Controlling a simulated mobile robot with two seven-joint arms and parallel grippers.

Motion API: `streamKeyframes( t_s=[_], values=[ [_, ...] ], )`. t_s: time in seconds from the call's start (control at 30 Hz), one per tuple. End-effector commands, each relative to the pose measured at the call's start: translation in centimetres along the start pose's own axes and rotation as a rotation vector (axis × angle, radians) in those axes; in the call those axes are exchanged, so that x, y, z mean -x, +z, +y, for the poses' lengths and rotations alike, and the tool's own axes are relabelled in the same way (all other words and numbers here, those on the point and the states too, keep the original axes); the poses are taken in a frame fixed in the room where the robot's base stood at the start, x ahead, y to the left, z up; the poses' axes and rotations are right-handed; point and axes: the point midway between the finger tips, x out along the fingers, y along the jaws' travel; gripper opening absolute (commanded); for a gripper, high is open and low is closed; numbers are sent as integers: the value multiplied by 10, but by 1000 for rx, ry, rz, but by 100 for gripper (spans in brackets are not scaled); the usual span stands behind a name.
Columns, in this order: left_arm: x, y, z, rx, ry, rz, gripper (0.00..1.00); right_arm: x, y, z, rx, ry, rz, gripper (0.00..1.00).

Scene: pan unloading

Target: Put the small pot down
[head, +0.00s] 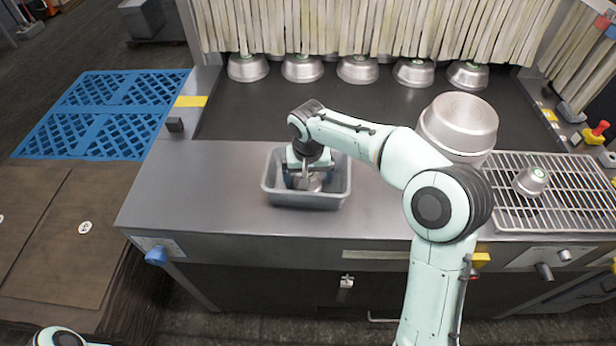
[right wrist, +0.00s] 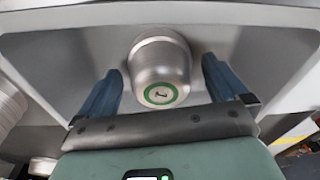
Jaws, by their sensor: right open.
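The small pot (right wrist: 160,72) is a silver metal pot with a green ring on its base. It sits upside down inside the grey tub (head: 309,201) in the head view, mostly hidden there by my arm. My right gripper (head: 303,182) reaches down into the tub. In the right wrist view its blue fingers (right wrist: 160,90) are spread, one on each side of the pot, with gaps between them and the pot. The gripper is open. My left gripper is not in view; only a bit of my left arm shows at the bottom left.
A wire rack (head: 505,205) on the right holds another small pot (head: 531,181). A large pot stack (head: 459,124) stands behind my right arm. Several pots line the back by the strip curtain (head: 380,25). The counter left of the tub (head: 205,190) is clear.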

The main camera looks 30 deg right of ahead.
Motion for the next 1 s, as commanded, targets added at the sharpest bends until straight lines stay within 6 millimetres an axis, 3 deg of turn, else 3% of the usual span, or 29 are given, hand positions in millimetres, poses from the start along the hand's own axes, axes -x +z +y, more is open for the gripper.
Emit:
streamKeyframes(
  t_s=[0.3, 0.5, 0.7, 1.0],
  values=[
    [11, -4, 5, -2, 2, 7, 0, 69, -1, -1, 0, -2, 5, 100],
    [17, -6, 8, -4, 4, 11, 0, 101, -1, 0, 1, -1, 3, 100],
    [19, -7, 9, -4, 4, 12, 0, 112, 0, 0, 0, -1, 0, 100],
    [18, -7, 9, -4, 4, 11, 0, 112, 0, 0, 0, 0, 0, 100]
  ],
)
